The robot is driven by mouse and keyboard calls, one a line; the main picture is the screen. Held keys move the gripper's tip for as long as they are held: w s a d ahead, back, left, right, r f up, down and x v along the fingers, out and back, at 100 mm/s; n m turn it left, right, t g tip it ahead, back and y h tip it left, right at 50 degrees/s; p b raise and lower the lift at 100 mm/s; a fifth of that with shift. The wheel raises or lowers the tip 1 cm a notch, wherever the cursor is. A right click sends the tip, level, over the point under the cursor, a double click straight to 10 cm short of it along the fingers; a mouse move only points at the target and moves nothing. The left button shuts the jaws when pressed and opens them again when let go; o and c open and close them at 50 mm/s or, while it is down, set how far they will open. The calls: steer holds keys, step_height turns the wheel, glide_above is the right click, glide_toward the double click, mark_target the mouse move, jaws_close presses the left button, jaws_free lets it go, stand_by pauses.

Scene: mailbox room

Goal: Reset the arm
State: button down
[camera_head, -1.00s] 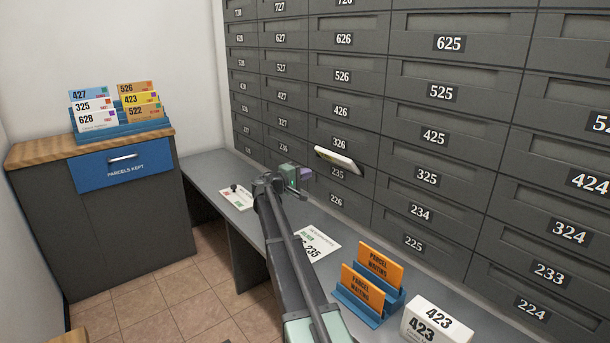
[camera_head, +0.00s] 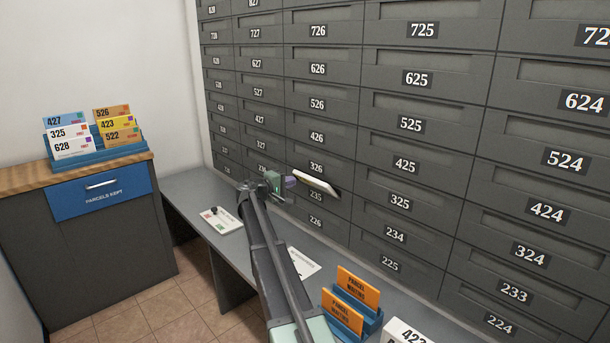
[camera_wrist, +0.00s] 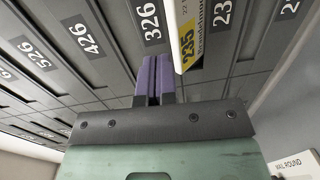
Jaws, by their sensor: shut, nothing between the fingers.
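My arm reaches from the bottom of the head view toward the grey mailbox wall. My gripper (camera_head: 290,182) has purple fingers, which are together and empty in the wrist view (camera_wrist: 155,80). A white and yellow mail piece marked 235 (camera_wrist: 188,35) sticks out of a slot beside the fingers, just below the 326 label. It also shows in the head view (camera_head: 316,183), tilted and jutting out to the right of my gripper. I cannot tell whether the fingertips touch it.
A grey shelf (camera_head: 196,196) runs under the mailboxes and holds a card (camera_head: 221,219), orange parcel-waiting cards (camera_head: 357,287) and a white 423 parcel (camera_head: 402,333). At left, a cabinet with a blue drawer (camera_head: 101,190) carries a blue rack (camera_head: 98,153) of mail.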

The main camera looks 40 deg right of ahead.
mark_target(310, 177)
step_height(310, 177, up, 7)
steer(key=d+y+p, duration=0.2)
steer(key=y+p, duration=0.1)
steer(key=p, duration=0.3)
steer(key=shift+n+y, duration=0.3)
steer(key=shift+y, duration=0.4)
steer(key=d+f+b, duration=0.1)
steer(key=f, duration=0.1)
steer(key=d+f+b, duration=0.1)
steer(key=d+f, duration=0.1)
steer(key=w+d+f+b, duration=0.1)
steer(key=f+b, duration=0.1)
steer(key=f, duration=0.1)
steer(key=shift+d, duration=0.25)
steer(key=shift+d+f, duration=0.1)
steer(key=shift+d, duration=0.35)
